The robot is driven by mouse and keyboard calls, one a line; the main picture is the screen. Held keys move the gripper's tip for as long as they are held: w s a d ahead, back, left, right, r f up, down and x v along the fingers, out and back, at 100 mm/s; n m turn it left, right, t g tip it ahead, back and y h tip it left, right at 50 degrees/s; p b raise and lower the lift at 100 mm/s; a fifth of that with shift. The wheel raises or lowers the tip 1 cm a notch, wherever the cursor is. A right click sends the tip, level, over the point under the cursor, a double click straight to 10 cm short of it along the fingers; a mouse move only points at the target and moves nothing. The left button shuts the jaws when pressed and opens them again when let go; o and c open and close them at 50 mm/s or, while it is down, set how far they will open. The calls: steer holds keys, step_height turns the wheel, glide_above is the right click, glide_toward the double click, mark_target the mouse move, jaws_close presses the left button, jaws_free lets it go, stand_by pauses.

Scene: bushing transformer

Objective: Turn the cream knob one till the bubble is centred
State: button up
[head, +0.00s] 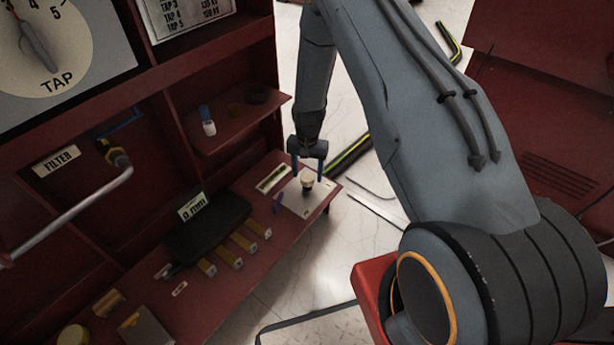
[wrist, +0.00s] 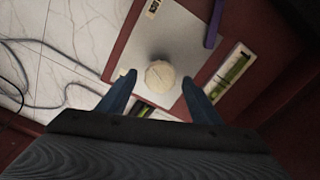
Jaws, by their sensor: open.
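The cream knob (head: 307,178) stands on a light plate (head: 298,205) at the right end of the red shelf in the head view. It also shows as a round cream top in the wrist view (wrist: 160,74). A bubble vial (wrist: 228,74) with green fluid lies beside the plate; it shows in the head view as a pale strip (head: 272,178), too small to read there. The bubble's place in the vial is unclear. My gripper (head: 306,172) is open, pointing down over the knob. In the wrist view its blue fingers stand on either side of the knob, apart from it.
A purple piece (wrist: 213,24) lies at the plate's edge. On the shelf, left of the plate, are a black case (head: 207,222) and several yellow-brown blocks (head: 243,241). Cables (wrist: 40,60) lie on the floor past the shelf edge. A small upper shelf (head: 235,122) holds small items.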

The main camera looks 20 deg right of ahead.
steer(key=shift+f, duration=0.7)
steer(key=c, duration=1.1)
steer(key=shift+n, duration=0.5)
